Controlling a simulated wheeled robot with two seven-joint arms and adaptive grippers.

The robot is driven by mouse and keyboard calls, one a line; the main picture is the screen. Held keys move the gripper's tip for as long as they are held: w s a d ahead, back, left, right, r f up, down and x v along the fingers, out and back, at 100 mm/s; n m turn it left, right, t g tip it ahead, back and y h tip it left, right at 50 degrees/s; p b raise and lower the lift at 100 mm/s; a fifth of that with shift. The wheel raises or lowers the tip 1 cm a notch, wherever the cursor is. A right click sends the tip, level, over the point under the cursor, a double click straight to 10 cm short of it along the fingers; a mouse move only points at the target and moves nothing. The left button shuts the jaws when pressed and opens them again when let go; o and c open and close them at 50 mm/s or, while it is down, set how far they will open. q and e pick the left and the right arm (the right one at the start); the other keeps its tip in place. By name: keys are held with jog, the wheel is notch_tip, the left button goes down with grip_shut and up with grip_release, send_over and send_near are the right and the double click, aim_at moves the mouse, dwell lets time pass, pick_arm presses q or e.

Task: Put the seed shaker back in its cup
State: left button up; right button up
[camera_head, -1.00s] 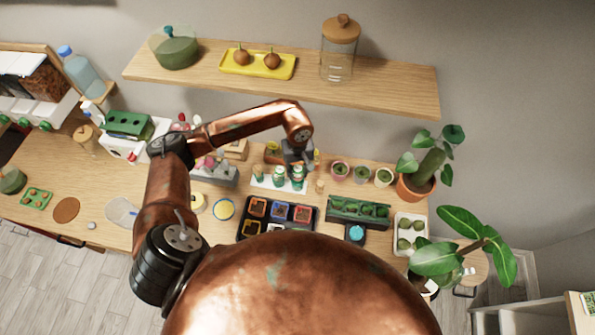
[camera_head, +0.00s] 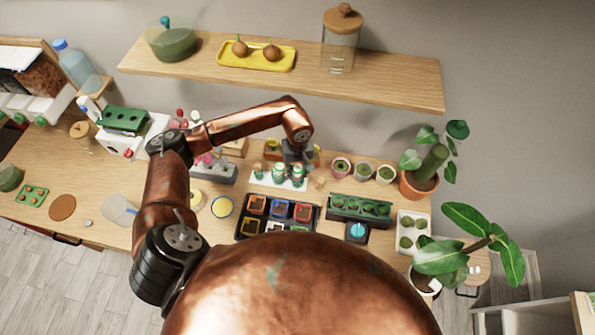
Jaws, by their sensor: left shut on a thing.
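My left gripper (camera_head: 297,160) hangs over the back part of the table, pointing down. It is shut on a small white seed shaker with green on it (camera_head: 298,177), at the right end of a short row. Two similar white and green shakers (camera_head: 278,172) stand just left of it on a white base (camera_head: 268,182). The cup under the held shaker is too small and too covered to make out, so I cannot tell whether the shaker is inside it. My right gripper is not in view.
A black tray of seedling pots (camera_head: 263,229) lies in front of the shakers. Small plant pots (camera_head: 363,175) and a green planter (camera_head: 358,209) stand to the right. A grey holder (camera_head: 222,178) is to the left. A wooden shelf (camera_head: 395,75) runs above the back.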

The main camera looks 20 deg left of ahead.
pick_arm(q)
jog(key=shift+f+b, duration=0.3)
jog(key=shift+f, duration=0.05)
dwell(0.3)
jog(key=o, duration=1.2)
jog(key=shift+o, duration=0.6)
jog(key=shift+o, duration=1.2)
jog(key=shift+r, duration=0.15)
jog(key=shift+r+p, duration=1.1)
jog(key=shift+r, duration=2.25)
